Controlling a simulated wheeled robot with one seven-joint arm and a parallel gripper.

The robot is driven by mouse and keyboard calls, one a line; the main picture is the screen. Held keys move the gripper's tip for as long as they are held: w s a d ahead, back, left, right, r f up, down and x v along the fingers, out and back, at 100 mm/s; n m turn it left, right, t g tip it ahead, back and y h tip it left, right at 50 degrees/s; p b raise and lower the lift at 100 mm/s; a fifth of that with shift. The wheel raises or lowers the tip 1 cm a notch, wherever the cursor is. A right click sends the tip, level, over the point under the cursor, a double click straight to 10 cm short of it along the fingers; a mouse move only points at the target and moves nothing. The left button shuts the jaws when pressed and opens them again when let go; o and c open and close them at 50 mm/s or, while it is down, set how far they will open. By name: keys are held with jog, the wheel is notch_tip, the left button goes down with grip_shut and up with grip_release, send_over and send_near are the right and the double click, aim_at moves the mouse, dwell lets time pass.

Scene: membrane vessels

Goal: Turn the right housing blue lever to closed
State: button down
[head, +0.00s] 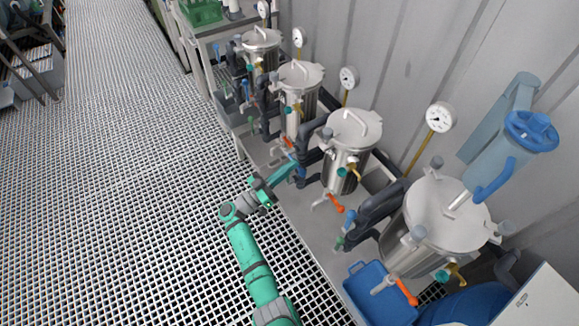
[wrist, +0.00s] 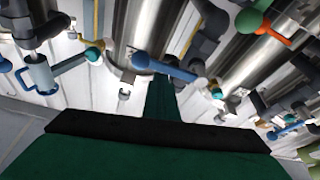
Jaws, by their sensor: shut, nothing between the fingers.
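Several steel vessel housings stand in a row along the wall. The rightmost housing (head: 437,212) is the nearest, with a small blue lever (head: 350,219) at its left pipes and an orange lever (head: 405,292) below. My gripper (head: 290,170) is shut and empty beside another blue lever (head: 293,157), at the pipes left of the neighbouring housing (head: 340,165). In the wrist view my gripper (wrist: 163,84) shows as a narrow green finger pair. Its tip is just below a slanted blue lever (wrist: 168,69); I cannot tell whether they touch.
A blue bin (head: 365,290) stands below the rightmost housing. A neighbouring orange lever (head: 335,203) projects near my arm. Dark pipes (head: 375,212) fill the gaps between housings. The grating floor (head: 120,180) on the left is clear.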

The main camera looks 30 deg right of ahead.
jog(key=shift+f, duration=0.1)
notch_tip(320, 180, up, 4)
jog(key=w+v, duration=0.1)
jog(key=v, duration=0.9)
jog(key=shift+s, duration=0.15)
